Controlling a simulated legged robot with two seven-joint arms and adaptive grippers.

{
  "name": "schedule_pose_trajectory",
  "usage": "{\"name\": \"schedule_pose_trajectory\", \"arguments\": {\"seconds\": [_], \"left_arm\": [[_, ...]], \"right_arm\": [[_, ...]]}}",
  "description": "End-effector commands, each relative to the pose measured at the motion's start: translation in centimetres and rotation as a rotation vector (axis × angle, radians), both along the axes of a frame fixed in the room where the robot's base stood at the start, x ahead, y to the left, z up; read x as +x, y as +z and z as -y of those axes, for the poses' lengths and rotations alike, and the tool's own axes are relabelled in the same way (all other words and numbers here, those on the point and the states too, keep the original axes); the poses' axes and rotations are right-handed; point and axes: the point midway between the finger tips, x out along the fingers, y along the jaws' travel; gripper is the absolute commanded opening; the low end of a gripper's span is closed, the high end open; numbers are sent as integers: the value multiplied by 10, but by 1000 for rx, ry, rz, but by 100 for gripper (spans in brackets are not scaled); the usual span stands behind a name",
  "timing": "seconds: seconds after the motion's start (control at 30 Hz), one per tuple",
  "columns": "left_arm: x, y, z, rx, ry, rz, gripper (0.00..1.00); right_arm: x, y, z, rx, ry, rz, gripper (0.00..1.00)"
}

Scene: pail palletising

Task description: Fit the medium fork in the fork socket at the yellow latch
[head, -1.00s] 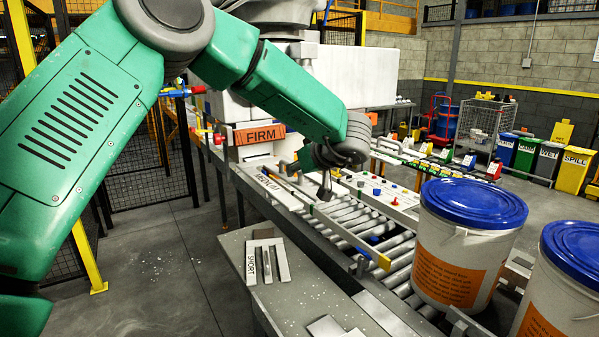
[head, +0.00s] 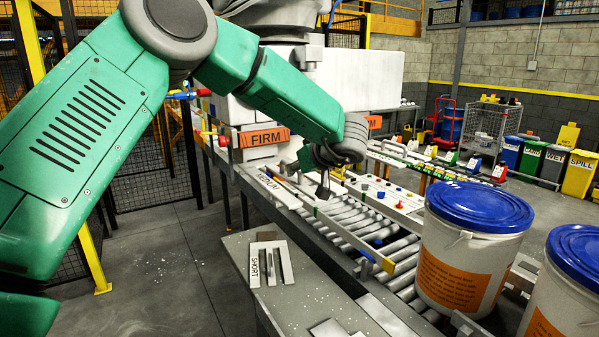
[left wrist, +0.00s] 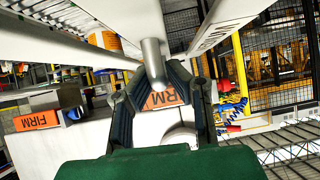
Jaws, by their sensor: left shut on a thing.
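A yellow bar end (head: 387,265), possibly the yellow latch, lies beside the rollers. I cannot make out the fork socket. My right gripper is not in view.
The short fork (head: 284,262) lies on a grey bench (head: 236,262) in front. White pails with blue lids (head: 480,204) stand at the right, one on the rollers (head: 348,215). A white machine with an orange FIRM sign (head: 264,138) stands behind the gripper.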

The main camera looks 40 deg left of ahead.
Motion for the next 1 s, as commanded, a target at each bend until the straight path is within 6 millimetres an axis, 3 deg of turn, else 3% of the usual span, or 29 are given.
{"name": "schedule_pose_trajectory", "arguments": {"seconds": [0.37, 0.4, 0.47, 0.83, 1.0], "left_arm": [[3, 2, -8, 2, 1, 3, 0], [3, 2, -8, 2, 1, 3, 16], [3, 2, -8, 2, 0, 3, 37], [2, -1, -5, -3, -1, -4, 37], [-4, 14, 13, 0, -2, 0, 37]], "right_arm": [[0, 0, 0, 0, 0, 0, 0], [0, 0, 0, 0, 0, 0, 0], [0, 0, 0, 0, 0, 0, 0], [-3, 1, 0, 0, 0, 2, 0], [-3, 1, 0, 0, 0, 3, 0]]}}
